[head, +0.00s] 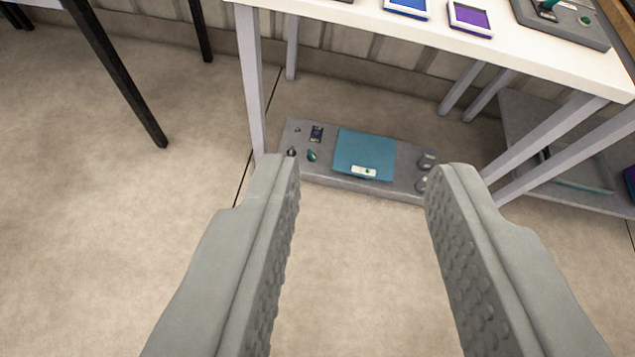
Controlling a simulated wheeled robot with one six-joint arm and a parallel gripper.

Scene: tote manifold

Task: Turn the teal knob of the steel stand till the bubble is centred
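A low grey stand (400,153) sits on the floor under a white table. It carries a teal plate (364,150) in its middle. A small pale level vial (364,171) with a green spot lies at the plate's front edge; the bubble's position is too small to tell. A small teal knob (312,155) shows left of the plate, beside a black knob (292,152). My gripper (365,170) is open and empty. Its grey fingers appear on either side of the stand in the picture, and it looks apart from it.
The white table (460,45) stands over the stand, with pale legs (250,80) close by on the left and right. A grey low shelf (560,160) is at the right. A dark-legged table (115,70) is at the left. The floor (350,270) in front is clear.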

